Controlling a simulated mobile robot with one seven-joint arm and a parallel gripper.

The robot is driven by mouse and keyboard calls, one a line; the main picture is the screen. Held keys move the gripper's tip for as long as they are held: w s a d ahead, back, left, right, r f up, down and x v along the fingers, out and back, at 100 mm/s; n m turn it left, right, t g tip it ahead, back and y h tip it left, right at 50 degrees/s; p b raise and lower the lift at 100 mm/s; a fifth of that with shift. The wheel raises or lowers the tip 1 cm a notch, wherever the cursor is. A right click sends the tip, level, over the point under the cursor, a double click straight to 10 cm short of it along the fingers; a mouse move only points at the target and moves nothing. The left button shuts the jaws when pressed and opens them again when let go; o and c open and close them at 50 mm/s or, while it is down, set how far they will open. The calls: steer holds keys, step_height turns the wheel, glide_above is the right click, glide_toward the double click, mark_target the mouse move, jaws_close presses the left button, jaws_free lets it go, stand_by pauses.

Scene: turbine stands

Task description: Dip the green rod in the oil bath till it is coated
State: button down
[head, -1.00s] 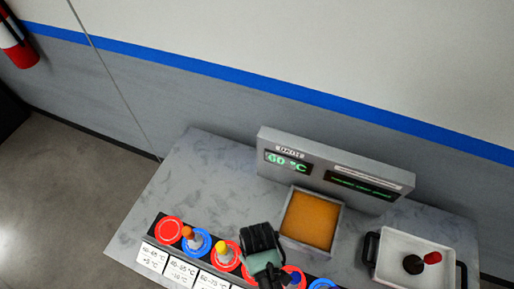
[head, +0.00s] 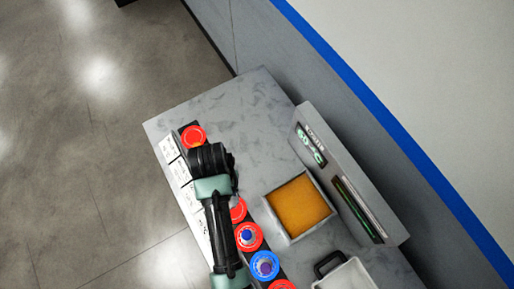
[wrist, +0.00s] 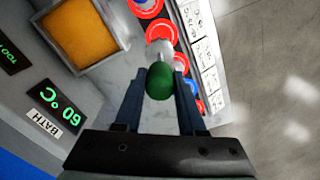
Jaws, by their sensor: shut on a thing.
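The green rod (wrist: 160,82) shows its round green end between the fingers of my gripper (wrist: 161,70) in the wrist view. A pale shaft runs from it toward the rack. My gripper is shut on the rod. I cannot tell whether the rod's lower end is clear of the rack. The oil bath (head: 329,194) is a square grey-walled container of orange oil, right of my arm in the head view. It also shows at the upper left of the wrist view (wrist: 122,42). The rod is beside the bath, not over it. In the head view my arm hides the fingers and rod.
A rack of red and blue ringed sockets (head: 249,236) with white label cards (head: 170,147) runs along the table edge. A display panel (head: 345,185), showing 60 °C, stands behind the bath. A white tray (head: 345,275) is at the lower right. Bare table lies behind the rack.

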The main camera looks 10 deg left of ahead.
steer(key=shift+s+a+r, duration=0.1)
steer(key=shift+a+r, duration=0.1)
steer(key=shift+r, duration=0.25)
steer(key=w+d, duration=0.2)
steer(key=d, duration=0.9)
steer(key=w+d, duration=0.2)
steer(key=d, duration=0.9)
step_height(320, 180, down, 9)
steer(key=b, duration=0.5)
steer(key=shift+s+r, duration=0.15)
steer(key=shift+s, duration=0.05)
steer(key=shift+d+b, duration=0.1)
steer(key=shift+b, duration=0.2)
step_height(320, 180, down, 8)
steer(key=b, duration=0.5)
steer(key=shift+r, duration=0.25)
